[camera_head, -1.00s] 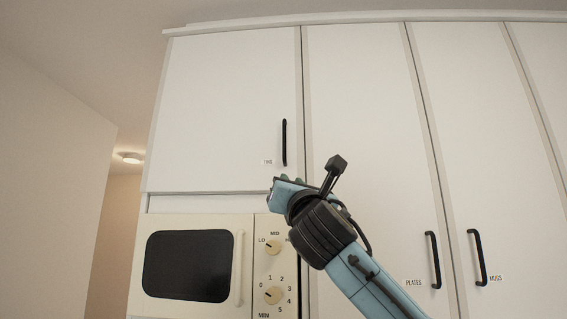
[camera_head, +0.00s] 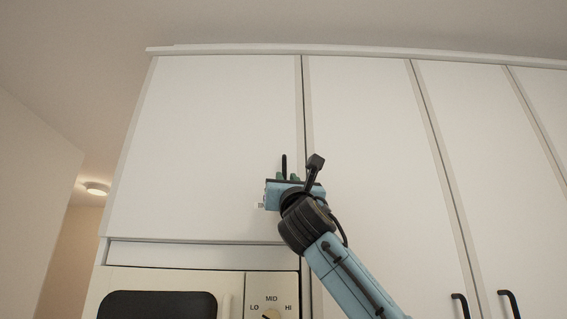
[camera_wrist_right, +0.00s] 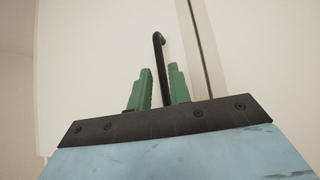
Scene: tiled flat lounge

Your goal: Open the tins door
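The tins door (camera_head: 210,140) is a white cupboard door above the microwave, and it is shut. Its black bar handle (camera_head: 284,165) is near the right edge, with only the top showing above my gripper in the head view. A small label beside it is mostly hidden. My right gripper (camera_head: 288,178) is in front of the handle. In the right wrist view its two green fingers (camera_wrist_right: 159,86) are apart, with the black handle (camera_wrist_right: 161,62) standing between them; I cannot tell whether they touch it. My left gripper is not in view.
A microwave (camera_head: 170,290) with dials sits below the tins door. More white cupboard doors (camera_head: 375,160) stand to the right, with black handles (camera_head: 461,305) low down. A wall (camera_head: 35,190) and a passage are at left.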

